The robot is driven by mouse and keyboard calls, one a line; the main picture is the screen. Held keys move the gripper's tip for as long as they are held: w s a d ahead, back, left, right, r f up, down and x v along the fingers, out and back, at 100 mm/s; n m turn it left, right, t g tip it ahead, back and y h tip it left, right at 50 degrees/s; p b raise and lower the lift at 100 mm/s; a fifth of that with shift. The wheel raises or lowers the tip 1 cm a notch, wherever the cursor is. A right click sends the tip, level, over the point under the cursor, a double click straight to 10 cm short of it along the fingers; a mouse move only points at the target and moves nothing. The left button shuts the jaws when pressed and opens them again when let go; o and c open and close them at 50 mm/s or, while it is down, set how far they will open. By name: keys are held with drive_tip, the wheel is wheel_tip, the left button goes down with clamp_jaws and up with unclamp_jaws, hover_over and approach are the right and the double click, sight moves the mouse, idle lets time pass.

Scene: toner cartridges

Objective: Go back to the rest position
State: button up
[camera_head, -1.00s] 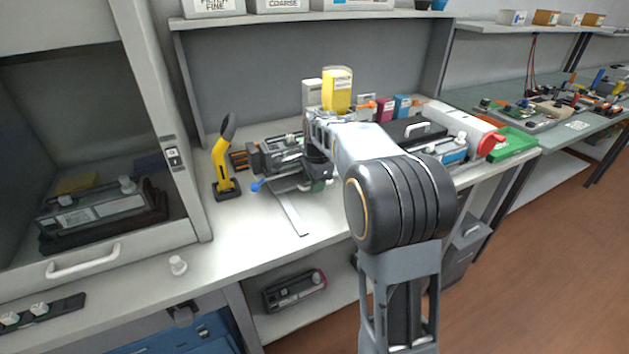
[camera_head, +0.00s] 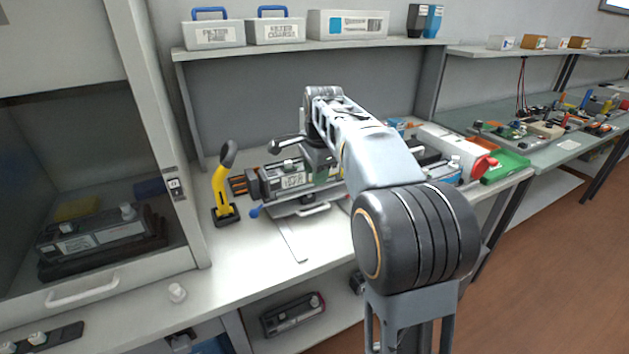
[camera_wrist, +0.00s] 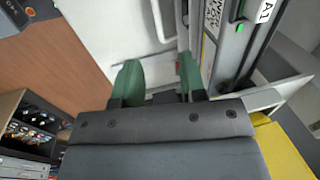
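My gripper (camera_wrist: 160,75) is open, its two green fingers apart with nothing held between them. In the head view my arm reaches over the bench, and its wrist hides most of the gripper. A dark toner cartridge (camera_head: 290,178) lies on the bench beneath and beside the wrist. In the wrist view a dark unit with an A1 label (camera_wrist: 235,45) lies close by the right finger; I cannot tell whether they touch. A pale handle (camera_wrist: 160,20) shows beyond the fingers.
A yellow-handled tool (camera_head: 222,190) stands left of the cartridge. The shelf (camera_head: 300,47) above carries boxes. A green tray (camera_head: 505,166) and a red-knobbed white unit (camera_head: 450,148) are at right. The bench front (camera_head: 240,275) is mostly clear.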

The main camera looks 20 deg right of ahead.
drive_tip(key=shift+s+r, duration=0.1)
drive_tip(key=shift+r, duration=0.4)
drive_tip(key=s+f+n+p, duration=0.2)
drive_tip(key=s+f+n, duration=0.25)
drive_tip(key=n, duration=0.35)
drive_tip(key=s+a+r+n+p, duration=0.1)
drive_tip(key=s+a+n+p, duration=0.2)
drive_tip(key=s, duration=0.5)
drive_tip(key=s+a+r+n+t+p, duration=0.1)
drive_tip(key=s+a+n+p, duration=0.2)
drive_tip(key=s, duration=0.6)
drive_tip(key=n+p, duration=0.2)
drive_tip(key=shift+s+r+n+p, duration=0.2)
drive_tip(key=shift+n+p, duration=0.15)
drive_tip(key=shift+n, duration=0.05)
drive_tip(key=shift+c, duration=0.2)
